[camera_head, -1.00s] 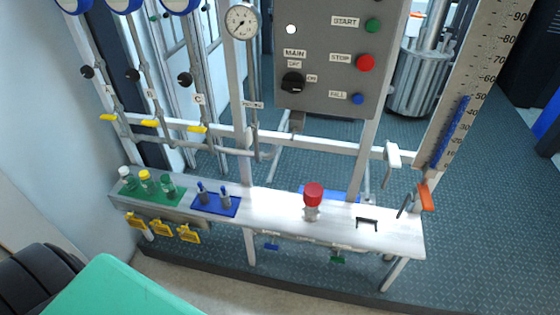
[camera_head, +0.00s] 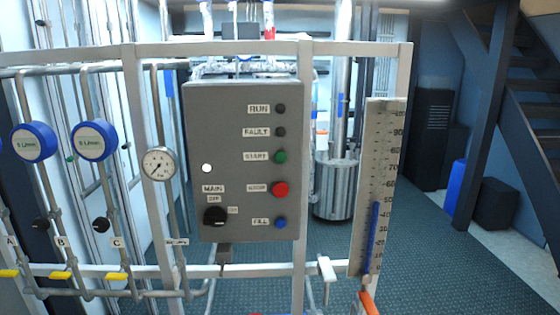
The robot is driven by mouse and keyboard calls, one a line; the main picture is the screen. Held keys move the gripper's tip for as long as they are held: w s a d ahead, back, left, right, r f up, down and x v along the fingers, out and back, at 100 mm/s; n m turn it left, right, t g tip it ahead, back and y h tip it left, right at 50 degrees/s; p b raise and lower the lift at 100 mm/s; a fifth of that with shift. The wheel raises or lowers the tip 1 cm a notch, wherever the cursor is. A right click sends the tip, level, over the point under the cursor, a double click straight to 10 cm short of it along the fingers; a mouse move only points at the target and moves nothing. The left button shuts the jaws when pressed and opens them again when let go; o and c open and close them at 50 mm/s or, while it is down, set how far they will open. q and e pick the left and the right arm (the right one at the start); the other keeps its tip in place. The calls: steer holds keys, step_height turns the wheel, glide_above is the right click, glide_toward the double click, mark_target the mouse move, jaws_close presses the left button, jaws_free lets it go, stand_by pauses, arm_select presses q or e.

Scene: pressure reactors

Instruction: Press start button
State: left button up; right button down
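The green START button (camera_head: 280,157) is on the front of a grey control panel (camera_head: 225,120), beside its START label. Above it are dark RUN (camera_head: 280,108) and FAULT (camera_head: 280,132) lamps. Below it are a red STOP button (camera_head: 280,189) and a blue FILL button (camera_head: 280,223). A black MAIN rotary switch (camera_head: 215,216) is at the lower left, with a white round spot (camera_head: 207,168) above it. Neither of my grippers is in view.
A pressure gauge (camera_head: 159,163) stands left of the panel. Blue round meters (camera_head: 94,141) and yellow-handled valves (camera_head: 117,276) are farther left. A scale board with a blue column (camera_head: 372,190) stands right. Stairs (camera_head: 515,80) are at the far right.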

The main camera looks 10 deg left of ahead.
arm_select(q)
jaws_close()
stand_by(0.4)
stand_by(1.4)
